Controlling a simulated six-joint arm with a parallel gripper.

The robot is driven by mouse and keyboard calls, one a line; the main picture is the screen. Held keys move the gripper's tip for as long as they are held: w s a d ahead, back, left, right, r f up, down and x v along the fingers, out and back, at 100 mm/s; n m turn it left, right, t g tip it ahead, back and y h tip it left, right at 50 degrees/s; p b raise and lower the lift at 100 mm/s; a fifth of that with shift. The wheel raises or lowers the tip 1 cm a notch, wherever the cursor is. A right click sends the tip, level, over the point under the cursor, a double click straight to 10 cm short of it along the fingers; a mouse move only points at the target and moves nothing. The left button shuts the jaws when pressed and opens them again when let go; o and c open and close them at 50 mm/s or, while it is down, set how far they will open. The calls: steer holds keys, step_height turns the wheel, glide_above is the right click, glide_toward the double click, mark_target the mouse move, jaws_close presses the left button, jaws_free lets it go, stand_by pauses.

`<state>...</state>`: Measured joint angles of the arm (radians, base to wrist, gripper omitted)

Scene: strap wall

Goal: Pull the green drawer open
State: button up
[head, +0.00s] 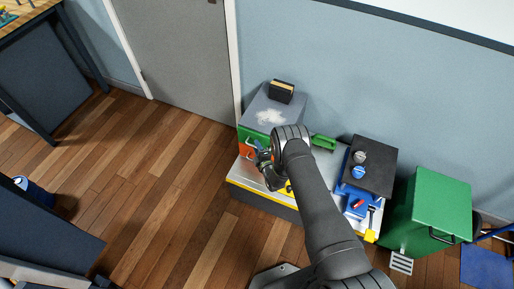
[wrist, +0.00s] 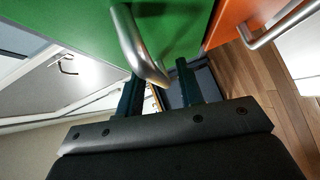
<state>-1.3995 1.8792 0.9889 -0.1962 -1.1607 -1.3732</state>
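The green drawer (head: 246,134) is at the front of a grey-topped cabinet in the head view, partly hidden by my arm. In the wrist view its green front (wrist: 185,30) fills the top middle, with a silver bar handle (wrist: 140,45) on it. My gripper (wrist: 160,88) is open, its two dark fingers apart. The near end of the handle lies at the gap between the fingertips; I cannot tell whether either finger touches it. In the head view my gripper (head: 262,163) is close in front of the cabinet.
An orange drawer (wrist: 232,18) with its own silver handle (wrist: 280,22) is beside the green one. A black-and-tan block (head: 281,91) sits on the cabinet. A blue item (head: 355,204) and a green bin (head: 437,212) stand to the right. Wooden floor (head: 170,190) is clear to the left.

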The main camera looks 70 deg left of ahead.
steer(key=shift+a, duration=0.3)
jaws_close()
steer(key=shift+d, duration=0.1)
steer(key=s+d, duration=1.1)
steer(key=s, duration=0.1)
steer(key=shift+d, duration=0.35)
jaws_free()
